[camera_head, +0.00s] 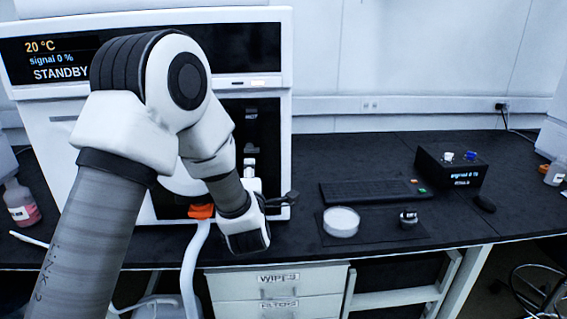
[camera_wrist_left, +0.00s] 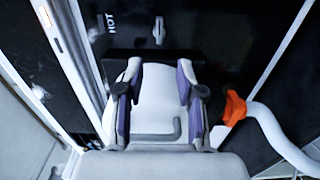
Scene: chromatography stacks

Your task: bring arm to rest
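My left arm comes in from the left of the head view, bent in front of the large white instrument (camera_head: 265,60) with the STANDBY display. My left gripper (camera_head: 282,200) is close to the front of that instrument and seen from behind and the side. In the left wrist view the gripper (camera_wrist_left: 158,88) has its two purple-padded fingers apart, with a white surface showing between them. No held object can be made out there. Dark instrument panelling marked HOT is beyond the fingertips. My right gripper is in neither view.
An orange piece (camera_head: 201,211) with a white hose (camera_head: 194,255) is beside the arm. A keyboard (camera_head: 368,191), a white round dish (camera_head: 341,222), a small dark-sided jar (camera_head: 408,218) and a black box (camera_head: 450,173) stand right on the black bench. A pink-liquid bottle (camera_head: 22,206) is far left.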

